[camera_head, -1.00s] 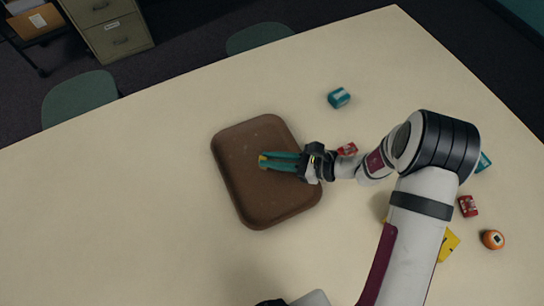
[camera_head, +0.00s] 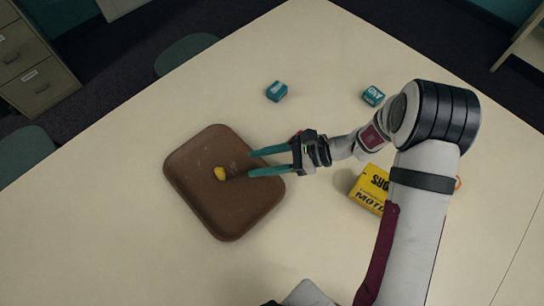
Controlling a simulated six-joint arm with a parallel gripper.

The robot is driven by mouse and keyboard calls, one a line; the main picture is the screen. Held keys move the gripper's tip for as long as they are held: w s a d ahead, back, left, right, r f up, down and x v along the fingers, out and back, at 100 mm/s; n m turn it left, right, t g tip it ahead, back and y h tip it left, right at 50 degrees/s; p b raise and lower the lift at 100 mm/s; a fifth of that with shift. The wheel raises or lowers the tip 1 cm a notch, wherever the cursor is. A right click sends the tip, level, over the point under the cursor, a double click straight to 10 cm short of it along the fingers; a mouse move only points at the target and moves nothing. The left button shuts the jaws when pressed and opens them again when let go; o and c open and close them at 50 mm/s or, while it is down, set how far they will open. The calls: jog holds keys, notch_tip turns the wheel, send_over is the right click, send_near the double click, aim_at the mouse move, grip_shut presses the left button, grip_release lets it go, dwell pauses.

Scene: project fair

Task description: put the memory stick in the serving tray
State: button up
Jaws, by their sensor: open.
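The serving tray (camera_head: 200,205) is a brown, rounded, shallow tray on the cream table, left of the middle. A small yellow object (camera_head: 220,173), which I take to be the memory stick, lies in the tray near its middle; it is too small to make out details. My gripper (camera_head: 251,163) has teal fingers, spread apart with nothing between them. They point left over the tray's right side, and their tips are a short way right of the yellow object, apart from it.
Two teal boxes stand on the table, one above the tray (camera_head: 276,91) and one farther right (camera_head: 373,96). A yellow lettered box (camera_head: 370,190) sits beside my arm, partly hidden by it. The table left of and below the tray is clear.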

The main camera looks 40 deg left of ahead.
jog(key=w+d+r+n+t+h, duration=0.1)
jog(key=d+r+n+t+h, duration=0.25)
jog(key=d+r, duration=1.15)
jog(key=s+d+t+h, duration=0.2)
jog(key=d+t, duration=0.1)
jog(key=d, duration=0.5)
jog(key=s+d+t+h, duration=0.2)
jog(key=s+d+t, duration=0.1)
jog(key=d, duration=0.5)
jog(key=shift+s+d+f, duration=0.3)
jog(key=shift+f, duration=0.05)
dwell(4.6)
